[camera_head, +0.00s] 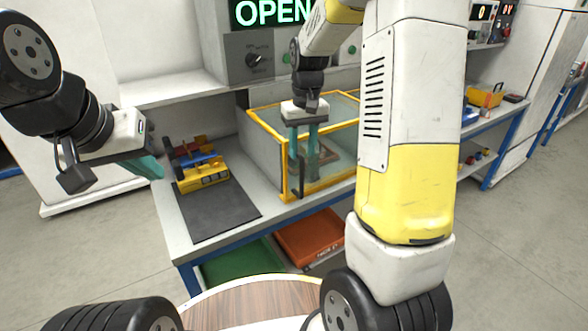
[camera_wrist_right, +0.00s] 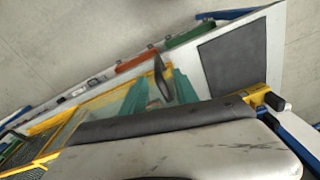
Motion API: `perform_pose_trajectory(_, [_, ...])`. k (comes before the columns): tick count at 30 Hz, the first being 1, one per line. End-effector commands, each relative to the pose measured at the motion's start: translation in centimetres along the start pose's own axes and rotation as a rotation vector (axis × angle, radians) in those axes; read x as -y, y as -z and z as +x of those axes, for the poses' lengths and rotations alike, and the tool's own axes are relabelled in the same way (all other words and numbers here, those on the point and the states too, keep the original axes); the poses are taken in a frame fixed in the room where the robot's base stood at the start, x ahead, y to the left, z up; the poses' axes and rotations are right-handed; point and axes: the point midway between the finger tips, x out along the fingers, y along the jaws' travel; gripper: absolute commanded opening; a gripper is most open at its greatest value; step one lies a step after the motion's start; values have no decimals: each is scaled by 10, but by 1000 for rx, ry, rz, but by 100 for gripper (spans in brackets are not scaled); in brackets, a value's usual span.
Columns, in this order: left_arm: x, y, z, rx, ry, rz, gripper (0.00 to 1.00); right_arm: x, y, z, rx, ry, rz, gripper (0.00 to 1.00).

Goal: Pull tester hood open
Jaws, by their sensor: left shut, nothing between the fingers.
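The tester hood (camera_head: 262,116) is a clear box with a yellow frame on the bench and looks closed. Its black handle (camera_head: 299,180) stands upright on the front side; it also shows in the right wrist view (camera_wrist_right: 160,78). My right gripper (camera_head: 303,154) points down at the hood's front, its teal fingers apart, just above and beside the handle. In the right wrist view the handle appears between the two fingers (camera_wrist_right: 157,92); contact cannot be told. My left gripper (camera_head: 154,167) is shut and empty, left of the bench.
A yellow and blue device (camera_head: 203,178) lies by a dark mat (camera_head: 215,212) left of the hood. A green bin (camera_head: 240,265) and an orange bin (camera_head: 310,236) sit below. A control panel with an OPEN sign (camera_head: 270,12) stands behind. My right arm covers the bench's right part.

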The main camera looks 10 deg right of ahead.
Motion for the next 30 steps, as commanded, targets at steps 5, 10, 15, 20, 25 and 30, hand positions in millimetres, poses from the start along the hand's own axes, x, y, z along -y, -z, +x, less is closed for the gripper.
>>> perform_pose_trajectory(5, [0, 0, 0, 0, 0, 0, 0, -5, 13, 26, 48, -21, -11, 36])
perform_pose_trajectory(10, [0, 0, 0, 0, 0, 0, 0, -6, 14, 39, 56, -24, -14, 36])
perform_pose_trajectory(15, [0, 0, 0, 0, 0, 0, 0, -6, 12, 65, 57, -24, -13, 36])
perform_pose_trajectory(20, [0, 0, 0, 0, 0, 0, 0, -7, 11, 89, 55, -24, -13, 36])
perform_pose_trajectory(25, [0, 0, 0, 0, 0, 0, 0, -7, 10, 104, 54, -24, -13, 36])
perform_pose_trajectory(30, [0, 0, 0, 0, 0, 0, 0, -7, 10, 107, 53, -24, -13, 36])
